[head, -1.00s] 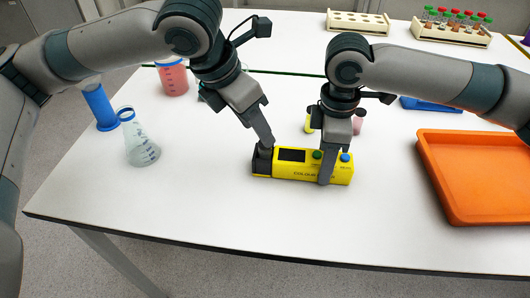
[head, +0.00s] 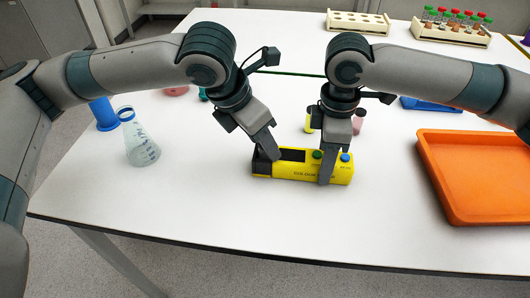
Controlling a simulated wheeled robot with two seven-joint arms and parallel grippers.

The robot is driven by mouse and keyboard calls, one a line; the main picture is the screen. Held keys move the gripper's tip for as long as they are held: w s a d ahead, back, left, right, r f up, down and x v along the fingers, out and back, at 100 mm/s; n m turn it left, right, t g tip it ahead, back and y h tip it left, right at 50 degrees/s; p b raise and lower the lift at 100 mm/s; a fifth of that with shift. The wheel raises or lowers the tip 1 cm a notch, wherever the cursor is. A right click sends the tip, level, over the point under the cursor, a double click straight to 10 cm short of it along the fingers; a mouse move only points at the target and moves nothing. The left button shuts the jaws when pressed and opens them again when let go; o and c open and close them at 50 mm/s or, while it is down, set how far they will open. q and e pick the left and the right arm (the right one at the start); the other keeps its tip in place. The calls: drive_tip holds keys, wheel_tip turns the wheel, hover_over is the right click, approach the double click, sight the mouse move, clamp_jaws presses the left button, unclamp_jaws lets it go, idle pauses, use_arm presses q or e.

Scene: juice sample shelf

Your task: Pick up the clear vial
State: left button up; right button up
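I cannot make out a clear vial. A yellow box-shaped meter (head: 340,173) lies on the white table, with a black end at left, a dark screen, and green and blue buttons on top. My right gripper (head: 327,170) is over its right half, one finger down across the front face; the other finger is hidden behind, and it appears clamped on the meter. My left gripper (head: 273,154) points down at the black end and screen; its finger gap is not visible. A yellow-capped or yellow vial (head: 309,123) and a pink vial (head: 359,121) stand behind, partly hidden by my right gripper.
A conical flask (head: 140,148) and a blue cylinder (head: 103,115) stand at left. An orange tray (head: 432,180) lies at right. A rack of capped tubes (head: 450,35) and a pale rack (head: 357,24) stand at the back. The table front is clear.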

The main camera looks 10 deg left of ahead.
use_arm(q)
drive_tip(key=shift+c, duration=0.2)
clamp_jaws()
drive_tip(key=shift+r, duration=0.1)
wheel_tip(320, 180, up, 10)
idle(0.7)
use_arm(e)
drive_tip(key=o, duration=1.4)
drive_tip(key=shift+r, duration=0.1)
wheel_tip(320, 180, up, 12)
drive_tip(key=shift+f, duration=0.1)
